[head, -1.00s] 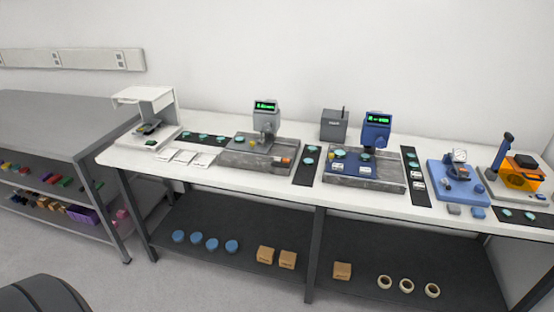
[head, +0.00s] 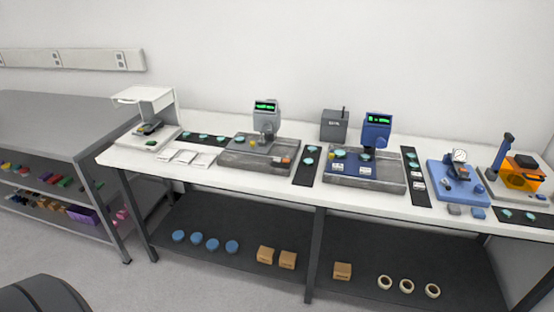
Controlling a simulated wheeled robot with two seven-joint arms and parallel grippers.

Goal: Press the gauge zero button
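Two gauges with green lit displays stand on the white bench in the head view. The grey gauge (head: 266,112) stands on a grey stone-like base (head: 250,158) left of centre. The blue gauge (head: 376,128) stands on a similar base (head: 388,181) to its right. A blue stand (head: 457,188) with a round dial (head: 460,156) is further right. A small orange block (head: 281,161) and a yellow piece (head: 252,141) are at the grey gauge. I cannot tell which small part is the zero button. Neither of my grippers is in view.
Black mats with teal discs (head: 308,166) lie between the stations. A white stand (head: 148,100) is at the left and an orange-covered unit (head: 520,178) at the right. A grey shelf unit (head: 60,115) stands left of the bench.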

